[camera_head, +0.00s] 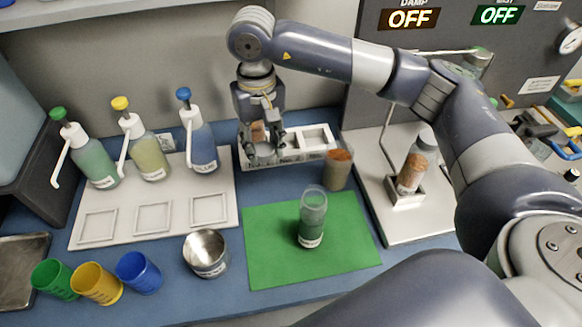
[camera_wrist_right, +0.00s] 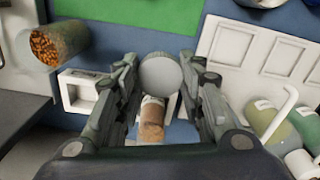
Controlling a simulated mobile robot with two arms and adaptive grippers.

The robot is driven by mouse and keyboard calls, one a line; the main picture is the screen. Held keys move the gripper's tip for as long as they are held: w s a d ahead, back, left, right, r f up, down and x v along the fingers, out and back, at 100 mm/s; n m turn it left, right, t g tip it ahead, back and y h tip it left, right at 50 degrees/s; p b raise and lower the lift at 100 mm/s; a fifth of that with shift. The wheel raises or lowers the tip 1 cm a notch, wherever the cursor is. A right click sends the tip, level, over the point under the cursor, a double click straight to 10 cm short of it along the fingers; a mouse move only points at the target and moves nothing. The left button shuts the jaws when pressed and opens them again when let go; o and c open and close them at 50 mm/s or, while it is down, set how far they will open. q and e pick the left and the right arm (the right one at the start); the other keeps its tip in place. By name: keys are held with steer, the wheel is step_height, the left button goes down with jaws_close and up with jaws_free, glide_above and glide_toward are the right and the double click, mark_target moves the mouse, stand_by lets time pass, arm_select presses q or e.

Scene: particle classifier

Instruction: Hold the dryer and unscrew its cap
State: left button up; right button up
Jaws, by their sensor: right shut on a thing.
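My right gripper (camera_head: 262,143) points down over the slotted white tray at the back. In the right wrist view its fingers (camera_wrist_right: 160,80) are shut on a round pale-grey cap (camera_wrist_right: 162,73), one finger on each side. Just behind the cap is a cylinder with brown contents and a white label (camera_wrist_right: 152,118), seemingly the dryer. It shows in the head view as a small brown patch (camera_head: 258,132) between the fingers. The fingers hide much of both, and I cannot tell whether cap and cylinder are joined. My left gripper is out of view.
The white tray (camera_head: 318,137) has an empty slot on the right. A brown-filled cup (camera_head: 337,168) stands beside it. A clear tube (camera_head: 313,212) stands on the green mat (camera_head: 262,262). Several pump bottles are at left, and a brown-filled jar (camera_head: 412,172) stands at right.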

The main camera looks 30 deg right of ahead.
steer(key=w+f+m, duration=0.2)
steer(key=w+f, duration=0.1)
steer(key=f, duration=0.4)
glide_above(265, 189)
step_height(265, 189, down, 6)
steer(key=shift+p, duration=0.35)
step_height(265, 189, down, 4)
steer(key=shift+f+p, duration=0.1)
steer(key=shift+p, duration=0.35)
steer(key=shift+f, duration=0.1)
steer(key=shift+f+b, duration=0.15)
steer(key=shift+b, duration=0.15)
steer(key=o, duration=1.2)
steer(key=shift+r, duration=0.2)
